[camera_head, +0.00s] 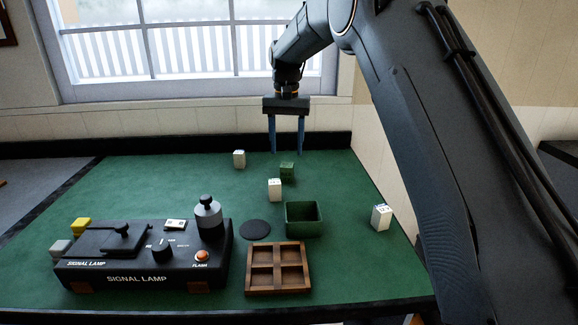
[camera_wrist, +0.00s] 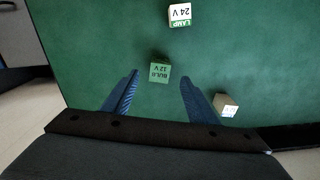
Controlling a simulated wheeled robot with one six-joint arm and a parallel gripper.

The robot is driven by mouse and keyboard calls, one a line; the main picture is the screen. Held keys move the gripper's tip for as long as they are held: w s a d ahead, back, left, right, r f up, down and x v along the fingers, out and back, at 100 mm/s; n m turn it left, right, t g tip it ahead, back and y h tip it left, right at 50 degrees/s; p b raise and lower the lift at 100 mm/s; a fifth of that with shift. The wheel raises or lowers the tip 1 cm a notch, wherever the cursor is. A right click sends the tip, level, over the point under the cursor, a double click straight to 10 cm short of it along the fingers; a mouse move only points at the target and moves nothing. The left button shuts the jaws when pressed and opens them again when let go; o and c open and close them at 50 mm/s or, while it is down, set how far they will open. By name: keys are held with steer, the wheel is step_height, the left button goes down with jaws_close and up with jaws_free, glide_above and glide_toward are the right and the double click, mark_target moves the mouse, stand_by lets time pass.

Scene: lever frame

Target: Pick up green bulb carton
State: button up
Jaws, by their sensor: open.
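My gripper (camera_head: 287,150) hangs pointing down above and slightly behind the carton in the head view. In the wrist view my gripper (camera_wrist: 158,80) has its two blue fingers spread wide, with nothing between them. The gripper is apart from the carton.
White cartons stand near it: one at the back left (camera_head: 239,159), one in front (camera_head: 274,190), one far right (camera_head: 381,217). An open green bin (camera_head: 304,219), a wooden divided tray (camera_head: 278,268), a black disc (camera_head: 255,229) and the signal lamp box (camera_head: 145,262) lie nearer.

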mark_target(287, 165)
steer(key=shift+w+a+f, duration=0.1)
steer(key=shift+w, duration=0.25)
steer(key=shift+w+a+f, duration=0.1)
steer(key=shift+f, duration=0.15)
steer(key=shift+d+f+p, duration=0.25)
steer(key=shift+f+p, duration=0.25)
steer(key=shift+f, duration=0.75)
steer(key=shift+f+p, duration=0.8)
steer(key=shift+f, duration=1.5)
steer(key=c, duration=1.1)
